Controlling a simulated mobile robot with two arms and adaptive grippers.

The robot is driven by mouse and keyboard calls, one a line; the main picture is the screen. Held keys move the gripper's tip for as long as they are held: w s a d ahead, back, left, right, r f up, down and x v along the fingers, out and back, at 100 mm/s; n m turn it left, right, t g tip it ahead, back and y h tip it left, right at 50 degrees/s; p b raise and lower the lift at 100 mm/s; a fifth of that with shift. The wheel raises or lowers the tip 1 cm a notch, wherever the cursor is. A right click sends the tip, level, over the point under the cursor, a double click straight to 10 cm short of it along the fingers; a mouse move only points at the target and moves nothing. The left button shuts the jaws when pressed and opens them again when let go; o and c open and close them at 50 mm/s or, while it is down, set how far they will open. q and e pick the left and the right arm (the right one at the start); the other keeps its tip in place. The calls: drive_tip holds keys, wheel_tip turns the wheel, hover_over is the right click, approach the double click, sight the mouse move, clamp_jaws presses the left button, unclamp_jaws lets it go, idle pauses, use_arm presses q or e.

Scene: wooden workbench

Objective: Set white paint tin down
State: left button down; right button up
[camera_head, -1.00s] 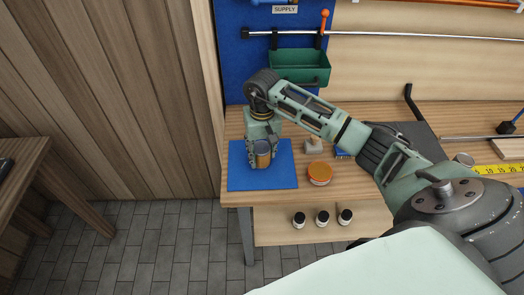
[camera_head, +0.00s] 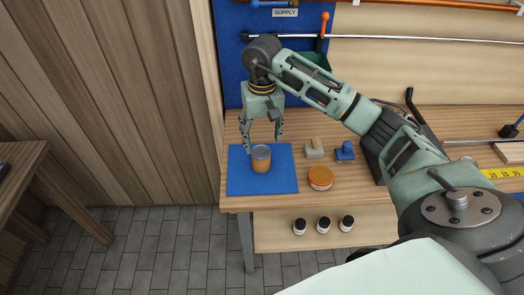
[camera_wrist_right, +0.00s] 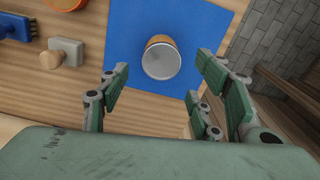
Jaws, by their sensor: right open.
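The paint tin (camera_head: 261,160) stands upright on the blue mat (camera_head: 236,182). It has a pale grey top and an orange-brown side. In the right wrist view the tin (camera_wrist_right: 161,62) shows from above, beyond the spread fingers. My right gripper (camera_head: 263,141) is open and empty, above and behind the tin, with its fingers pointing down. In the right wrist view, the open right gripper (camera_wrist_right: 162,78) has clear gaps to the tin. My left gripper is not in view.
A round orange-lidded tin (camera_head: 320,176) stands right of the mat. A wooden-handled block (camera_head: 314,149) and a blue brush (camera_head: 345,152) lie behind it. A green bin (camera_head: 316,61) hangs on the back panel. Several small jars (camera_head: 323,224) stand on the lower shelf.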

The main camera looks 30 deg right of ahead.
sight(262, 151)
drive_tip(key=shift+r, duration=1.8)
